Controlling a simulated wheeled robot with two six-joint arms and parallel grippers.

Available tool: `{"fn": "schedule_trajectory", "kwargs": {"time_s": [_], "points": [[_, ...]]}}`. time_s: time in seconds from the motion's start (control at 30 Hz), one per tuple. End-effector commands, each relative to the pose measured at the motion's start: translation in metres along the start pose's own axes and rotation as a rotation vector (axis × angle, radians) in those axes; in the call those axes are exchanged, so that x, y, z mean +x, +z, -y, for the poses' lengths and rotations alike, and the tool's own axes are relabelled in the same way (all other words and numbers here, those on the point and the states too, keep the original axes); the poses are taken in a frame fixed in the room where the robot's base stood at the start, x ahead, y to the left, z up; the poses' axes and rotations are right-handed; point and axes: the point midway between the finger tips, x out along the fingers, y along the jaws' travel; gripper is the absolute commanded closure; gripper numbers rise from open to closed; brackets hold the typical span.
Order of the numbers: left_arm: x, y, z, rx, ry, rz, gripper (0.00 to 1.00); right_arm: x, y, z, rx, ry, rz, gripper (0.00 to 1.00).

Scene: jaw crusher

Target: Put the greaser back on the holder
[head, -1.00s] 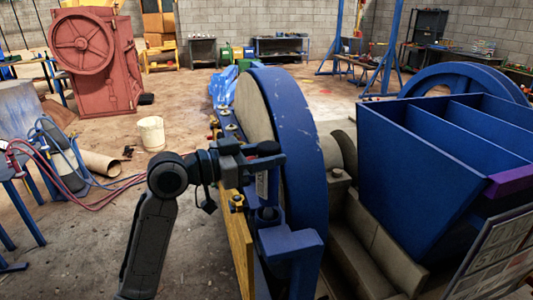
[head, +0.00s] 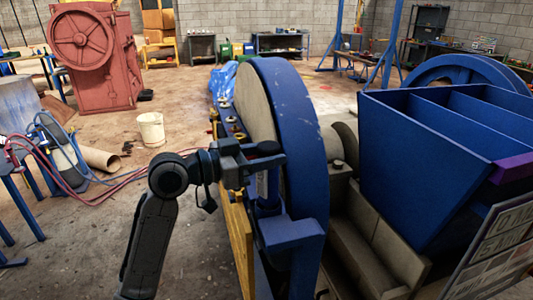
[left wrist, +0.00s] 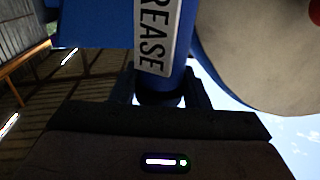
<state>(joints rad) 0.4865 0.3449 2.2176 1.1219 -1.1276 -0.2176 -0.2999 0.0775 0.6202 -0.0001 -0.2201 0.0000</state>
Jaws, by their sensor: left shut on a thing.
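My left gripper (head: 258,160) is shut on the greaser (head: 268,190), a blue upright tube beside the big blue-rimmed flywheel. In the left wrist view the greaser (left wrist: 157,35) shows a white label with the letters REASE, and its dark end sits between my fingers. A blue bracket (head: 292,234) stands just below and in front of the greaser. It may be the holder, but I cannot tell. The greaser's lower end is hard to make out there, so contact is unclear. My right gripper is out of view.
The flywheel (head: 303,140) rises close to the right of my left gripper, and a yellow plate (head: 240,240) runs below it. A blue hopper (head: 425,165) fills the right side. A white bucket (head: 151,129) stands on open floor at the left.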

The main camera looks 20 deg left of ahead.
Motion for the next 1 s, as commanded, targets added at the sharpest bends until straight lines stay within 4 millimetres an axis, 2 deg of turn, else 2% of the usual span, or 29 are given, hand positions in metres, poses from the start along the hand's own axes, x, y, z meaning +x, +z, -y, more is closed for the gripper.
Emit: {"fn": "schedule_trajectory", "kwargs": {"time_s": [0.7, 1.0], "points": [[0.0, 0.021, 0.0, 0.0, 0.0, -0.002, 1.0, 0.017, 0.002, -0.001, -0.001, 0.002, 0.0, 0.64], [0.0, 0.022, 0.0, 0.001, 0.0, -0.002, 1.0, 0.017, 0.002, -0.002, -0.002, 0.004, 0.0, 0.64]]}}
